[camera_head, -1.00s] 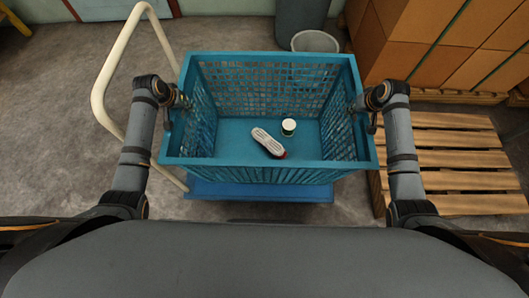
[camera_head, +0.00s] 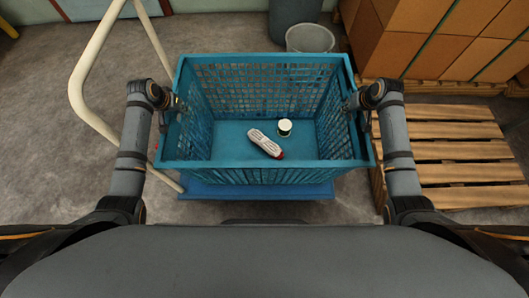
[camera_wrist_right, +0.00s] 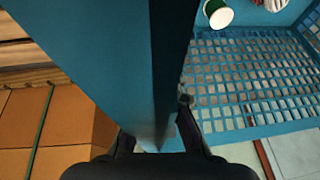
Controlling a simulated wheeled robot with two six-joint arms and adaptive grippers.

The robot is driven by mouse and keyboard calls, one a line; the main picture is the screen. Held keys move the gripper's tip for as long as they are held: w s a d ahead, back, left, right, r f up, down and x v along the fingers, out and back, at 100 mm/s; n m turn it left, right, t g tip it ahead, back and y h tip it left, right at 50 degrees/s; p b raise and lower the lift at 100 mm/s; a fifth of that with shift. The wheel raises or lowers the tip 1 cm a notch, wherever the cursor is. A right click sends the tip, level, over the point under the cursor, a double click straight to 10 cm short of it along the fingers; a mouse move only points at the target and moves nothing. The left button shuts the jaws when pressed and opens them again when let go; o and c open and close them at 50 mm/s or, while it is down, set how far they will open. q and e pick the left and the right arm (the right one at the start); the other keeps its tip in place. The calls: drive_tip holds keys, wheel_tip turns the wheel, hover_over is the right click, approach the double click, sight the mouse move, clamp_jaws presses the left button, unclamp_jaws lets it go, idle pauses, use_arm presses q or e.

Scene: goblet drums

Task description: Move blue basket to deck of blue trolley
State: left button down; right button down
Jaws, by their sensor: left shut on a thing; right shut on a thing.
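The blue basket (camera_head: 265,177) is upright in the head view, above the blue deck (camera_head: 255,191) of the trolley, which shows along the basket's front edge. I cannot tell whether the basket touches the deck. The trolley's cream handle (camera_head: 82,75) rises at the left. My left gripper (camera_head: 179,104) is shut on the basket's left rim. My right gripper (camera_head: 352,104) is shut on its right rim; in the right wrist view its fingers (camera_wrist_right: 157,135) straddle the blue wall (camera_wrist_right: 150,60). The basket hides most of the deck.
A wooden pallet (camera_head: 455,150) is close on the right, with cardboard boxes (camera_head: 430,40) behind. A grey bin (camera_head: 310,40) stands behind the basket. Floor at left is clear.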

use_arm(q)
drive_tip(key=c, duration=1.5)
unclamp_jaws()
use_arm(e)
drive_tip(key=c, duration=1.5)
unclamp_jaws()
use_arm(q)
drive_tip(key=shift+o, duration=0.2)
use_arm(e)
drive_tip(key=shift+o, duration=0.2)
use_arm(q)
drive_tip(key=shift+r, duration=0.1)
wheel_tip(320, 180, up, 10)
drive_tip(key=shift+f, duration=0.1)
use_arm(e)
drive_tip(key=v, duration=1.2)
